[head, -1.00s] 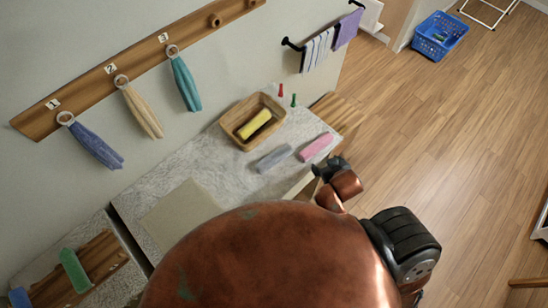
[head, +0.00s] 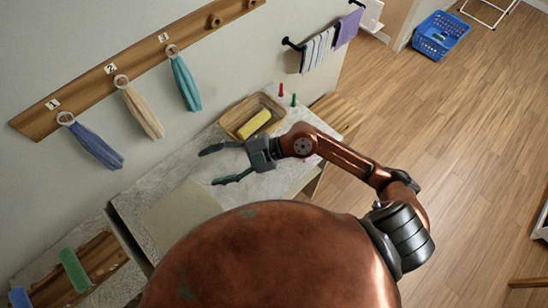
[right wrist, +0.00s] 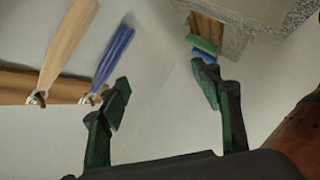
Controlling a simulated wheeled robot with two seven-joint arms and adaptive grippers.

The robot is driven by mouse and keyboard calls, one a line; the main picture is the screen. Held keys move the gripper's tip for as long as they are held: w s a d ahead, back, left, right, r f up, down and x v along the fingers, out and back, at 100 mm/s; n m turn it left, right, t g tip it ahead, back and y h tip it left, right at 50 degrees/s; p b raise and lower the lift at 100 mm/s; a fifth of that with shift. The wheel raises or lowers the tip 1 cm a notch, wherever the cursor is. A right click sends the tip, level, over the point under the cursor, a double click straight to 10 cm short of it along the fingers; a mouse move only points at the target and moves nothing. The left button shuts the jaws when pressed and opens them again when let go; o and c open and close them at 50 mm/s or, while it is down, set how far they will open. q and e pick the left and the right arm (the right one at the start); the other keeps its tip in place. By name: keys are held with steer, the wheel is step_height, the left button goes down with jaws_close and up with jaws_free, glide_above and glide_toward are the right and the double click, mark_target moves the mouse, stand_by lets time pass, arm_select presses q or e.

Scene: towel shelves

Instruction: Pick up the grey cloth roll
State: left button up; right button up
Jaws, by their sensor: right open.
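The grey cloth roll does not show now in either view; in the head view my right gripper and forearm cover the part of the counter where it lay. My right gripper (head: 208,168) is open and empty above the grey counter (head: 150,188), its fingers pointing left. In the right wrist view, its two fingers (right wrist: 160,75) are spread apart with nothing between them. My left gripper is not in view.
A wooden tray (head: 279,103) with a yellow roll (head: 254,123) stands just behind my right gripper. Red (head: 281,90) and green (head: 294,100) small items stand near it. Cloths hang on the wall rack (head: 90,84). A green roll (head: 74,270) lies lower left.

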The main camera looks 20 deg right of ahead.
steer(key=w+d+f+m+h, duration=0.1)
steer(key=d+f+h, duration=0.3)
steer(key=d, duration=0.3)
steer(key=w+d+f+m+g+h, duration=0.1)
steer(key=w+d+f+h, duration=0.1)
steer(key=d+f+h, duration=0.3)
steer(key=w+d+f+m+h, duration=0.1)
steer(key=w+d+f+h, duration=0.1)
steer(key=d+f+h, duration=0.2)
steer(key=shift+d+f+m, duration=0.1)
steer(key=shift+d+f, duration=0.4)
steer(key=shift+d, duration=0.5)
steer(key=shift+d+f+m, duration=0.1)
steer(key=shift+d+f, duration=0.45)
steer(key=shift+d, duration=0.4)
steer(key=shift+d+f+m, duration=0.1)
steer(key=shift+d+f, duration=0.4)
steer(key=shift+d, duration=0.5)
steer(key=shift+w+d+f+h, duration=0.15)
steer(key=shift+f, duration=0.45)
steer(key=shift+w+d+f+h, duration=0.15)
steer(key=shift+f, duration=0.45)
steer(key=shift+p+x, duration=0.45)
steer(key=shift+x, duration=2.2)
steer(key=shift+s+d, duration=0.1)
steer(key=shift+d, duration=0.05)
steer(key=shift+c, duration=0.5)
steer(key=c, duration=1.1)
